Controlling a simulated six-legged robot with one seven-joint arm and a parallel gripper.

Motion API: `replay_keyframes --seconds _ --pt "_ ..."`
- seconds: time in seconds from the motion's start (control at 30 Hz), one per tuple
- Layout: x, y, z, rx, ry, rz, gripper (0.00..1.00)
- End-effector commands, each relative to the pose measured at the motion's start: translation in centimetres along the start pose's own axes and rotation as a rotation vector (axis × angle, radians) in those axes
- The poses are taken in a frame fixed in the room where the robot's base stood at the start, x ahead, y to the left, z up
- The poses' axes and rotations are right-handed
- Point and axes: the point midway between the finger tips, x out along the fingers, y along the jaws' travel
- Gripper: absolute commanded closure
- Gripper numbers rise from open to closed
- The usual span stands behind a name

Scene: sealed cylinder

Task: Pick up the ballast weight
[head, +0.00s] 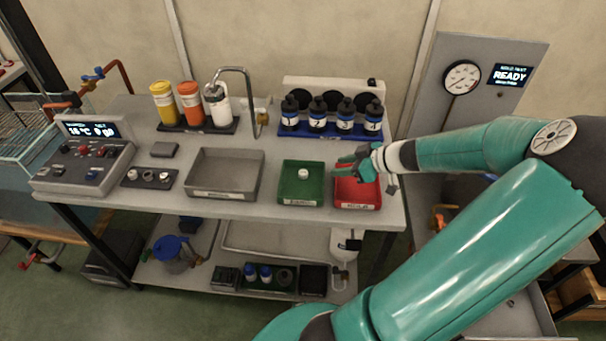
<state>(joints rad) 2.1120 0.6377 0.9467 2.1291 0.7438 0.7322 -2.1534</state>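I cannot tell for certain which thing is the ballast weight. Several small metallic round pieces (148,176) sit on a dark holder at the left of the bench, and a flat grey block (164,149) lies behind them. A small whitish cylinder (303,174) stands in the green tray (301,198). My gripper (346,163) reaches in from the right, over the back of the red tray (357,204) and to the right of the green tray. Its fingers are small here, and I cannot tell whether they are open or hold anything.
An empty-looking grey tray (225,194) lies left of the green one. Numbered dark bottles (318,120) in a blue rack, a bent metal tap (249,82), coloured bottles (189,103) and a control box (84,160) stand around. A gauge panel (480,80) reads READY.

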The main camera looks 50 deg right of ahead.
Motion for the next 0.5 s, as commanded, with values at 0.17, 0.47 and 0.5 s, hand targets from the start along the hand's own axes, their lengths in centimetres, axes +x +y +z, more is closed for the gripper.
replay_keyframes --seconds 0.17,0.47,0.5 --pt "3.7 -0.2 -0.1 0.0 0.001 -0.008 0.62" --pt "7.5 -0.1 0.0 0.001 -0.003 -0.004 0.62" --pt "7.8 -0.2 0.0 0.001 -0.003 -0.004 0.62"
